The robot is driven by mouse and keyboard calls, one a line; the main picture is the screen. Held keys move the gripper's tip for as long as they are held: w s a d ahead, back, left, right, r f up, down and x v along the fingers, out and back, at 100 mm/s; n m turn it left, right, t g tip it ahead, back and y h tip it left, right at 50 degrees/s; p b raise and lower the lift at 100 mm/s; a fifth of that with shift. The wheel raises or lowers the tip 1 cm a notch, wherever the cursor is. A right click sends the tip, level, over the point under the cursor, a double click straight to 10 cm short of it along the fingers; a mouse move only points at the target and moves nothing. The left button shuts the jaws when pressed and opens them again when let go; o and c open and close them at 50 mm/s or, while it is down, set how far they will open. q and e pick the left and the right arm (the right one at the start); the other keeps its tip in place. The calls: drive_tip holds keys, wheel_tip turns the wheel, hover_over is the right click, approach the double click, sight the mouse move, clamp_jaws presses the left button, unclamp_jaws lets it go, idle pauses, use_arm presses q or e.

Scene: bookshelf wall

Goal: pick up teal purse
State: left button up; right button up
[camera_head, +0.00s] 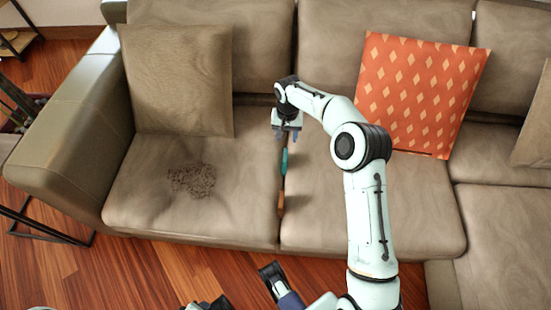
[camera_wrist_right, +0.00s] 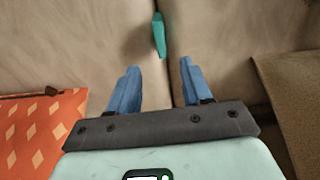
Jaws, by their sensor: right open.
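The teal purse (camera_head: 284,161) shows as a small, narrow teal shape at the gap between two sofa seat cushions. It also shows in the right wrist view (camera_wrist_right: 159,35), upright in the picture and just past my fingertips. My right gripper (camera_head: 287,136) is above the seats, a little toward the backrest from the purse. In the right wrist view its two blue fingers (camera_wrist_right: 156,74) are apart with nothing between them; the purse is ahead of them, not touching.
An orange diamond-patterned pillow (camera_head: 418,95) leans on the backrest at right, and a tan pillow (camera_head: 180,80) at left. A dark tangled patch (camera_head: 192,181) is on the left seat. The sofa armrest (camera_head: 70,140) borders the left side. The seat around the purse is clear.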

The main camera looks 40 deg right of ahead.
wheel_tip(320, 180, down, 2)
drive_tip(key=f, duration=0.1)
drive_tip(key=b, duration=0.2)
hover_over(285, 155)
wheel_tip(285, 155, down, 5)
drive_tip(key=shift+a+f, duration=0.15)
drive_tip(key=shift+f, duration=0.7)
drive_tip(key=f, duration=0.2)
drive_tip(key=f+b, duration=0.1)
drive_tip(key=f, duration=0.1)
drive_tip(key=shift+d+f, duration=0.2)
drive_tip(key=shift+f, duration=0.15)
use_arm(q)
drive_tip(key=shift+n+y, duration=0.3)
drive_tip(key=shift+y, duration=0.1)
drive_tip(key=f, duration=0.1)
drive_tip(key=w+a+f, duration=0.1)
drive_tip(key=f, duration=0.1)
drive_tip(key=w+a+f, duration=0.1)
drive_tip(key=f, duration=0.1)
drive_tip(key=shift+w+a, duration=0.15)
drive_tip(key=shift+w, duration=0.1)
drive_tip(key=shift+r+t, duration=0.1)
drive_tip(key=shift+t, duration=0.2)
use_arm(e)
clamp_jaws()
